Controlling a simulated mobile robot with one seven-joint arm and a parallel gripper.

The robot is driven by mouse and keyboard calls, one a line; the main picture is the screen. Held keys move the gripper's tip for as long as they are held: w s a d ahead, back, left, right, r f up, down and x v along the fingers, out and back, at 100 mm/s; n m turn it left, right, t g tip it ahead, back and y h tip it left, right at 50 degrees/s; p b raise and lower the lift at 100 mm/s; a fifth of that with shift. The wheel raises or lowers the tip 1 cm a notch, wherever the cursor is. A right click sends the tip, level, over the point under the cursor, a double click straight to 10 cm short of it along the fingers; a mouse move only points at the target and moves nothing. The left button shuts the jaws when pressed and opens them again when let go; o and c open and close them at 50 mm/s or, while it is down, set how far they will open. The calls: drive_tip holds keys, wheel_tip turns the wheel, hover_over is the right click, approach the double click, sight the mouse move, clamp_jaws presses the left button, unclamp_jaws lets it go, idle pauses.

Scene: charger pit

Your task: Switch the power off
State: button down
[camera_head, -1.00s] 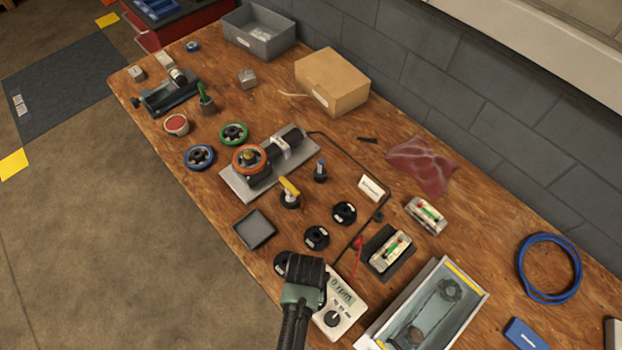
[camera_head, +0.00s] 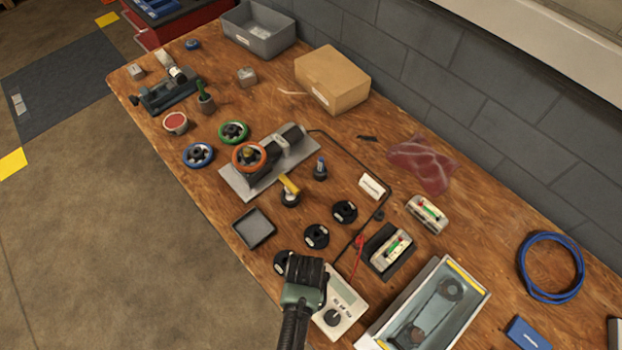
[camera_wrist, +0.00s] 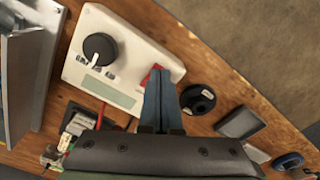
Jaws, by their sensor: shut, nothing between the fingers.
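The white control box (camera_head: 350,311) stands near the table's front edge, with a black knob (camera_head: 332,318) and a display (camera_head: 341,287) that looks blank. In the wrist view the box (camera_wrist: 132,55) shows its knob (camera_wrist: 98,48), its blank grey display (camera_wrist: 108,91) and a red switch (camera_wrist: 155,72). My gripper (camera_head: 305,272) is over the end of the box in the head view and hides the switch there. In the wrist view my gripper (camera_wrist: 158,84) is shut and empty, its fingertips at the red switch and partly covering it. I cannot tell whether they touch it.
A clear-walled bin (camera_head: 427,308) stands close to the right of the box. A black disc (camera_head: 316,236), a small dark tray (camera_head: 254,229) and a motor on a metal plate (camera_head: 242,184) lie behind. A red lead (camera_head: 357,255) runs near the box.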

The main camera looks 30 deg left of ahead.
drive_tip(key=shift+r, duration=0.1)
wheel_tip(320, 180, up, 7)
drive_tip(key=p, duration=0.7)
idle(0.5)
